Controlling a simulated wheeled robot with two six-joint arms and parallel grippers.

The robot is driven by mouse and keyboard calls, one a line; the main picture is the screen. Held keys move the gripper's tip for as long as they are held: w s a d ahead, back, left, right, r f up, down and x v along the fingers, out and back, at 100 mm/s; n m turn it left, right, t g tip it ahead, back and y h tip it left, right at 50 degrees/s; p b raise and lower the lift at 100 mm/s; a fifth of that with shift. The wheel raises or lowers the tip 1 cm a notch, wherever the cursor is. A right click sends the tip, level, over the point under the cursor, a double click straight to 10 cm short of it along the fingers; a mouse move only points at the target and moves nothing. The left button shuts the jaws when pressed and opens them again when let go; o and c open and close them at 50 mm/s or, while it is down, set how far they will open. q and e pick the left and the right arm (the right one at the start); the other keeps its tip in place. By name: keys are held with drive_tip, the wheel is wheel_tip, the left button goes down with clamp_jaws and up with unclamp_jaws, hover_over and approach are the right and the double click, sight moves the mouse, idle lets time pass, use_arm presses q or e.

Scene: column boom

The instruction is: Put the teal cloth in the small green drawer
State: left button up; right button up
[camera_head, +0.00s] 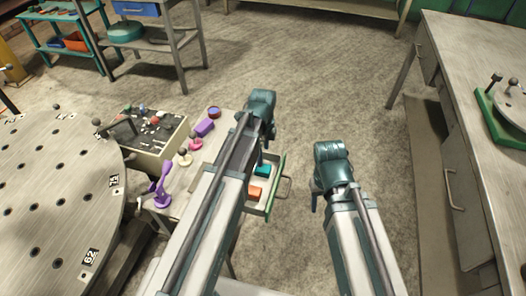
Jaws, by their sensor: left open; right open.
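A small green drawer (277,180) stands pulled open at the right side of a small workbench, its handle facing right. Inside it lie a teal folded piece (262,170), which may be the teal cloth, and an orange block (255,193). My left arm crosses in front of the bench and hides part of the drawer. My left gripper (269,132) is open, pointing down just above the far end of the drawer; its fingertips are hard to make out. My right gripper (315,198) is open and empty, to the right of the drawer over the floor.
On the bench (185,180) stand a purple block (204,128), a pink dish (195,145) and a purple stand (160,188). A grey workbench (470,70) stands right. Floor between is clear.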

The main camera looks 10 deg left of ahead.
use_arm(q)
drive_tip(key=s+d+r+n+p, duration=0.1)
drive_tip(key=s+d+r+n, duration=0.1)
drive_tip(key=s+d+n, duration=0.3)
drive_tip(key=s+d+r+n+y+p, duration=0.1)
drive_tip(key=s+d+r+n, duration=0.1)
drive_tip(key=s+d+n, duration=0.3)
drive_tip(key=s+n, duration=0.4)
drive_tip(key=s, duration=0.1)
drive_tip(key=shift+s+n+p, duration=0.25)
drive_tip(key=shift+n+p, duration=0.05)
